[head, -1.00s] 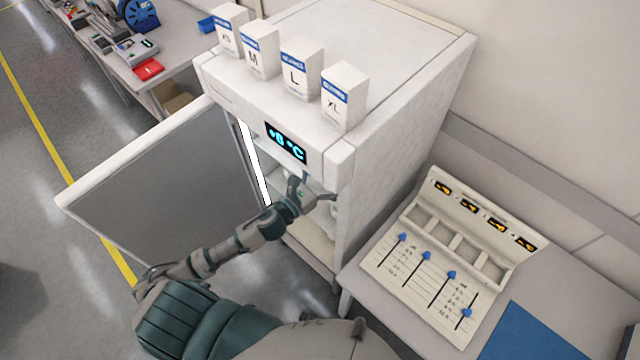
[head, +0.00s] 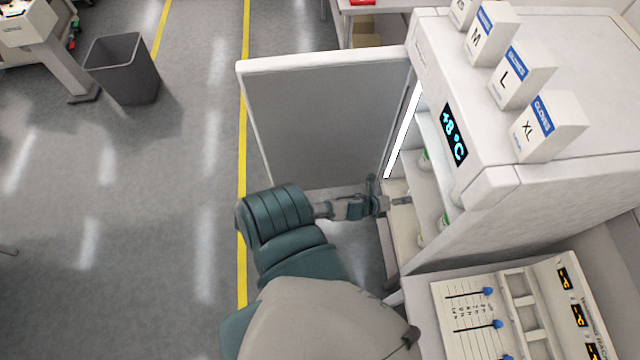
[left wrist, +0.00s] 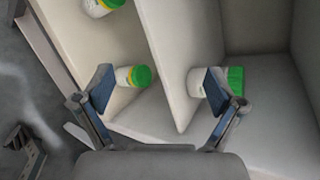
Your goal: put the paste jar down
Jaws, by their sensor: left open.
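My left gripper (head: 405,201) is at the open front of the white fridge (head: 560,205). In the left wrist view my left gripper (left wrist: 165,88) has its fingers spread wide. A white paste jar with a green lid (left wrist: 236,80) stands by the right finger, partly hidden behind it; I cannot tell whether they touch. A second such jar (left wrist: 133,76) shows near the left finger, across a shelf panel (left wrist: 175,60), and a third (left wrist: 102,6) is at the top edge. In the head view, jars (head: 444,221) show partly on the shelves. My right gripper is out of view.
The fridge door (head: 320,115) stands open to the left. Glove boxes (head: 550,125) line the fridge top. A slider panel (head: 470,335) lies on the table at lower right.

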